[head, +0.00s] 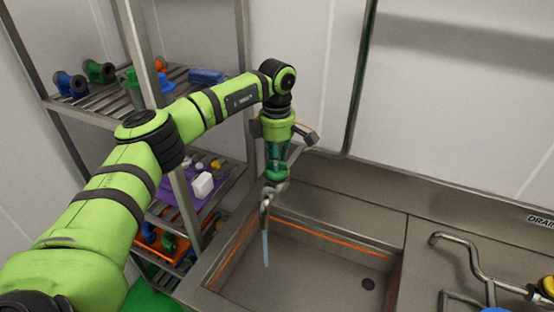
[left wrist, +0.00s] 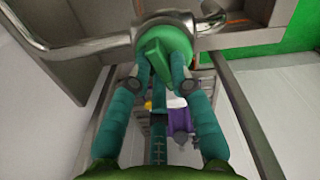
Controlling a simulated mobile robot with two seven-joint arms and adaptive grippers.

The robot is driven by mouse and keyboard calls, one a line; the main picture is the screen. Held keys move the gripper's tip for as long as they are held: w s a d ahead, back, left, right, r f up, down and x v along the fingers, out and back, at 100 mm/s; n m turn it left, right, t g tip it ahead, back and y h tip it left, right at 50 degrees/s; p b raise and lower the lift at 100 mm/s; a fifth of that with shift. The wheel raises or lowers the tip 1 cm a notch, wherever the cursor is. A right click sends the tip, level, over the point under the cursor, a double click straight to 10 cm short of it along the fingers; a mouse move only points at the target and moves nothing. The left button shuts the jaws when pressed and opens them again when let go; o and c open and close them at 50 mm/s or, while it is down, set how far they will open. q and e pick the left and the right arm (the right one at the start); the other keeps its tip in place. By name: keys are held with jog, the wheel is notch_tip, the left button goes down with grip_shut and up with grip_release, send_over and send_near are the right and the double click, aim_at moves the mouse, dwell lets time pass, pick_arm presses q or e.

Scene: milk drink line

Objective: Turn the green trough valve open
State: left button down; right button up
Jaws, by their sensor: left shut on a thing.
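The green trough valve (left wrist: 165,46) is a round green body with a raised handle, set on a steel pipe. In the head view the valve (head: 276,173) is partly hidden by my left gripper (head: 277,158), which comes down on it from above. In the left wrist view the two teal fingers of my left gripper (left wrist: 162,76) are closed on either side of the green handle. The pipe's spout (head: 265,205) points down over the trough (head: 320,262), and a thin pale-blue stream (head: 265,248) hangs from it. My right gripper is not in view.
A wire rack (head: 92,105) with coloured parts stands at the left behind my left arm. A purple tray (head: 178,212) and an orange crate (head: 150,246) are on lower shelves. Another steel pipe (head: 476,262) is at the right, near a DRAIN label (head: 542,219).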

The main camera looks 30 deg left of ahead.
pick_arm(q)
jog(key=n, duration=0.3)
jog(key=shift+n+b, duration=0.3)
jog(key=shift+n, duration=0.1)
jog(key=n, duration=0.3)
jog(key=shift+s+a+n, duration=0.1)
jog(key=shift+n, duration=0.2)
jog(key=n+b, duration=0.1)
jog(key=n, duration=0.2)
jog(key=shift+n, duration=0.3)
jog(key=shift+s+n, duration=0.1)
jog(key=shift+n, duration=1.5)
jog(key=c, duration=1.1)
grip_release()
jog(key=shift+r, duration=0.2)
notch_tip(320, 180, up, 12)
jog(key=shift+f, duration=0.15)
